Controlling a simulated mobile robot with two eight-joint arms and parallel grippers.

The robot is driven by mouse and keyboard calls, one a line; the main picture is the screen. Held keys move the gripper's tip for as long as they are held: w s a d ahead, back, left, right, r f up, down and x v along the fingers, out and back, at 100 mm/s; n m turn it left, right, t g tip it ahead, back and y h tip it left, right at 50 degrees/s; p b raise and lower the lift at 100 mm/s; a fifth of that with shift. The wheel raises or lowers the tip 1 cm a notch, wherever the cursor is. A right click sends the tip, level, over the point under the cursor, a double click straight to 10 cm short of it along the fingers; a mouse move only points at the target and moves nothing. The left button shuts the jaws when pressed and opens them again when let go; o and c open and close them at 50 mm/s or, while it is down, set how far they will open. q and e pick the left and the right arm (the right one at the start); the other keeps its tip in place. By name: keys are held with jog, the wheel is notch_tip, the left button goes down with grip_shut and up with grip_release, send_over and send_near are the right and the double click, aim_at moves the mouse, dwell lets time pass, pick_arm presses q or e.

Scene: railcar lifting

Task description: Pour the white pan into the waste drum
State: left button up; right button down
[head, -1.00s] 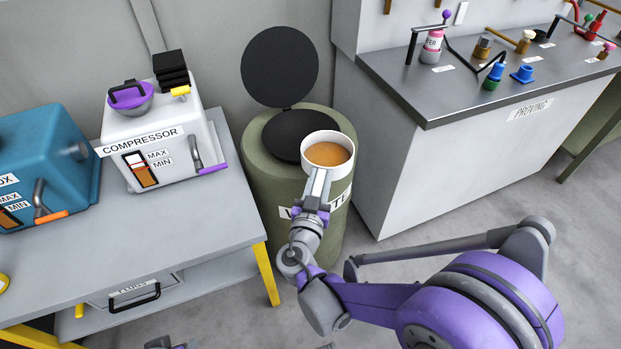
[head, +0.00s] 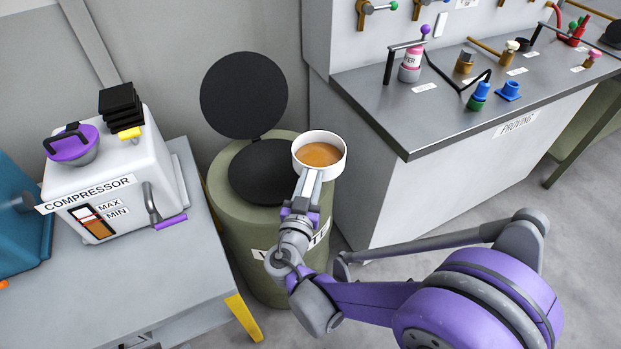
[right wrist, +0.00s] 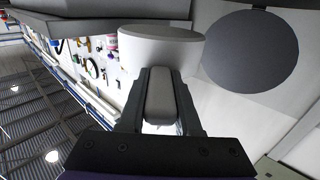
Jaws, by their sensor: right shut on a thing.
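The white pan (head: 298,160) holds brown liquid (head: 319,154) and looks about level in the head view. My right gripper (head: 307,184) is shut on the pan's handle, which shows between its fingers in the right wrist view (right wrist: 160,95). The green waste drum (head: 250,230) stands behind and below the pan, to its left. Its round black lid (head: 243,95) is raised at the back, and its dark top opening (head: 262,172) shows. The pan appears over or beside the drum's right rim; its exact height cannot be told. My left gripper does not show.
A grey bench (head: 190,285) with the white compressor (head: 110,175) stands left of the drum. The proving counter (head: 400,120) with several fittings stands right of the drum, close to the pan.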

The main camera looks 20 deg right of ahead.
jog(key=shift+s+a+f, duration=0.1)
jog(key=shift+f, duration=0.15)
jog(key=shift+f+b, duration=1.95)
jog(key=shift+f, duration=0.3)
jog(key=shift+r, duration=0.15)
jog(key=shift+w+a+r+n, duration=0.2)
jog(key=shift+w+a+n, duration=0.05)
jog(key=shift+n, duration=0.25)
jog(key=shift+w+a+r+n+p, duration=0.55)
jog(key=shift+a+r+n, duration=0.2)
jog(key=shift+n, duration=0.55)
jog(key=shift+w+a+r+n, duration=0.35)
jog(key=shift+w+a+n, duration=0.25)
jog(key=shift+n, duration=0.35)
jog(key=shift+w+a+r+n, duration=0.35)
jog(key=shift+a+n, duration=0.35)
jog(key=shift+n, duration=0.25)
jog(key=shift+n, duration=0.7)
jog(key=w+a+r+p, duration=0.2)
jog(key=a, duration=0.1)
jog(key=shift+w+a+r+p, duration=0.15)
jog(key=shift+w+r+p, duration=0.15)
jog(key=shift+r, duration=0.1)
dwell(0.3)
